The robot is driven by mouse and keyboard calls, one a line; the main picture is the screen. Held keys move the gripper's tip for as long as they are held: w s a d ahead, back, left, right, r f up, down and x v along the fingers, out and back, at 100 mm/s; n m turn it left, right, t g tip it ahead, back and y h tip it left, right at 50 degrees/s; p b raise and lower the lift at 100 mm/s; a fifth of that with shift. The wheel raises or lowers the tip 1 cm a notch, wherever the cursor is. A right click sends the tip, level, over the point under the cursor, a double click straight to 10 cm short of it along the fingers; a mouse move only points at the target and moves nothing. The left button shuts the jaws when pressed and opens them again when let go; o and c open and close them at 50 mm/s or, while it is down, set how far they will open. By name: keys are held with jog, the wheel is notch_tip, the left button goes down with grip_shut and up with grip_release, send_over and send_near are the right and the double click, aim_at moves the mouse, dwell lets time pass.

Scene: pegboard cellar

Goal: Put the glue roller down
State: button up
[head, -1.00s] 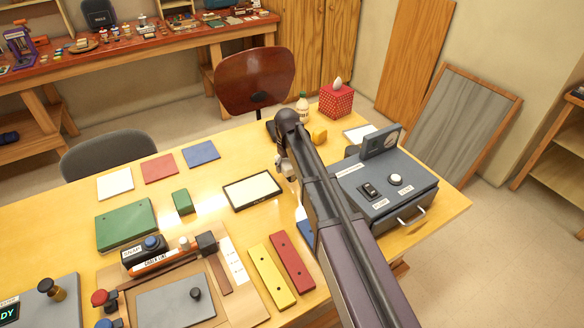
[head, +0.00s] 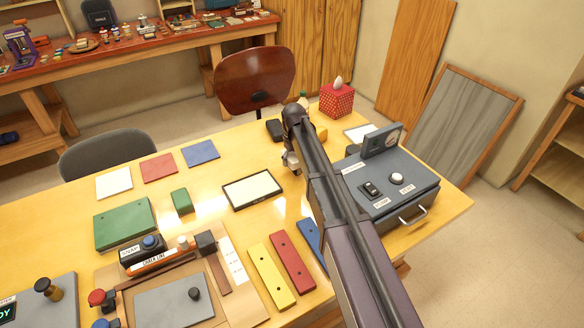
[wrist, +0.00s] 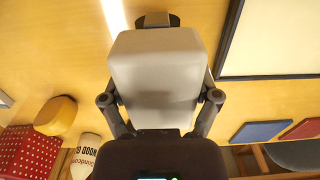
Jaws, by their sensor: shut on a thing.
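My gripper (wrist: 157,85) is shut on a pale grey, block-like body, which I take to be the glue roller (wrist: 155,62). A dark piece shows at its far end in the wrist view. The fingers lie along its two sides. In the head view my gripper (head: 291,160) is over the yellow table (head: 225,222), between the white framed panel and the blue-grey machine. My arm hides most of the held thing there. I cannot tell whether it touches the table.
The white framed panel (head: 252,190) lies just left of my gripper. The blue-grey machine (head: 385,195) stands right. Red (head: 292,262) and blue (head: 311,240) bars lie in front.

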aim_at(294, 155)
jog(key=shift+f+b, duration=1)
jog(key=shift+f, duration=0.35)
jog(key=shift+f, duration=0.15)
jog(key=o, duration=0.8)
jog(key=shift+r, duration=0.25)
notch_tip(294, 155, up, 12)
jog(key=p, duration=1.2)
jog(key=shift+s, duration=0.1)
